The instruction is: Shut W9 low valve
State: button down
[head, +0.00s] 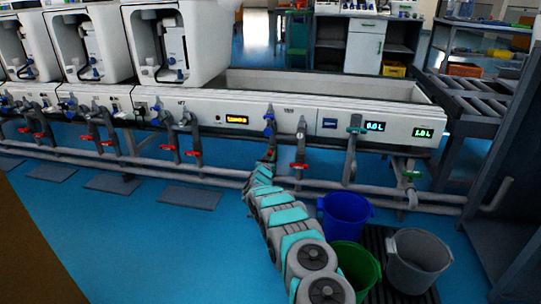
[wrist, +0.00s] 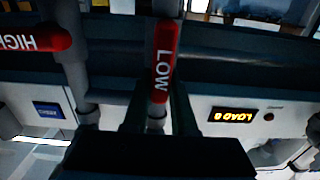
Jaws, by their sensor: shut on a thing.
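The W9 low valve's red handle (wrist: 163,62), lettered LOW, stands upright in the wrist view, lined up with its grey pipe. My gripper (wrist: 159,95) has a dark finger on each side of the handle's lower part and is shut on it. The fingertip contact is dark and hard to make out. In the head view my arm reaches the panel front below the blue handles, and it hides the low handle and most of the gripper.
A red handle lettered HIGH (wrist: 35,38) lies crosswise beside it; it also shows in the head view (head: 300,166). A yellow LOAD display (head: 236,120) is on the panel. Blue (head: 346,216), green (head: 355,268) and grey (head: 420,258) buckets stand right of my arm.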

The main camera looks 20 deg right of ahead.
jog(key=m, duration=0.3)
jog(key=shift+s+d+f+m, duration=0.15)
jog(key=shift+s+d+m, duration=0.1)
jog(key=shift+d+m, duration=0.05)
jog(key=m, duration=0.4)
jog(key=d+f+m, duration=0.1)
jog(key=m, duration=0.4)
jog(key=s+f+m, duration=0.1)
jog(key=m, duration=0.4)
jog(key=shift+d+f, duration=0.15)
jog(key=shift+d, duration=0.1)
dwell(0.3)
jog(key=c, duration=0.7)
grip_release()
